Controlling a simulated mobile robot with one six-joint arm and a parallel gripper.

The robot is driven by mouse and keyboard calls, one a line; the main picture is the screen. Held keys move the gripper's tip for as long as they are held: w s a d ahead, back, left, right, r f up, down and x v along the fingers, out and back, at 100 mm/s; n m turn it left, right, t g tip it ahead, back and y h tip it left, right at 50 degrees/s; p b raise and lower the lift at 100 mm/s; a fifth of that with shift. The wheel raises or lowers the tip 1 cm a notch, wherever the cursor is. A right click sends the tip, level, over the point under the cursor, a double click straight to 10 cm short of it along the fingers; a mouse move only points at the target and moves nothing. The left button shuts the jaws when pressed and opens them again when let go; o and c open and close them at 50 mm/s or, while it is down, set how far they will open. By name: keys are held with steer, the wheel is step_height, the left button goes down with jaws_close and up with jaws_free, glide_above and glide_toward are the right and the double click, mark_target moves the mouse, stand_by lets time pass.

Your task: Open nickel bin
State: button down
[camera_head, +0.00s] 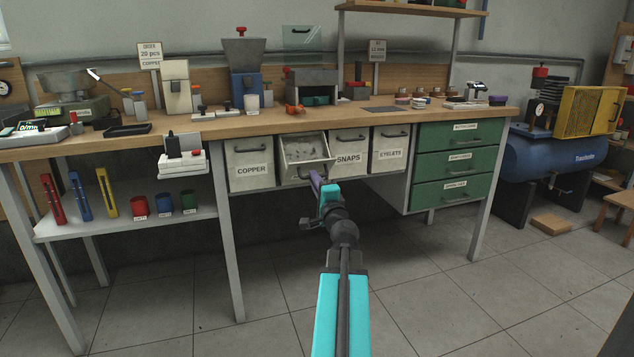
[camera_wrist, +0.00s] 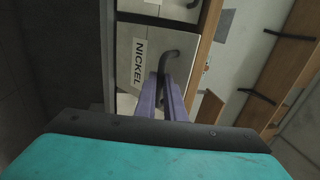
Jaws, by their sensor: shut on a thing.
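The nickel bin (camera_head: 318,167) hangs under the workbench between the copper bin and the snaps bin. It is tilted forward, and its inside with small pale pieces shows from above. In the wrist view its NICKEL label (camera_wrist: 138,62) and dark curved handle (camera_wrist: 172,56) are seen close up. My gripper (camera_head: 316,178) reaches up to the bin's front from below. Its purple fingers (camera_wrist: 168,82) are shut on the handle; the fingertips partly hide the handle, and in the head view my gripper covers part of the bin's front.
The copper bin (camera_head: 250,172) is on the left; the snaps bin (camera_head: 348,162) and eyelets bin (camera_head: 390,156) are on the right, all closed. Green drawers (camera_head: 455,165) stand farther right. A table leg (camera_head: 228,255) stands left of my arm. The floor in front is clear.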

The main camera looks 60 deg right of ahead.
steer(key=shift+w+a+f, duration=0.15)
steer(key=shift+w+f, duration=0.15)
steer(key=shift+w, duration=0.1)
steer(key=c, duration=1.8)
jaws_free()
steer(key=shift+w+f, duration=0.1)
steer(key=shift+f, duration=0.1)
steer(key=shift+c, duration=0.2)
steer(key=shift+d+r, duration=0.15)
steer(key=shift+d, duration=0.05)
steer(key=shift+s, duration=0.25)
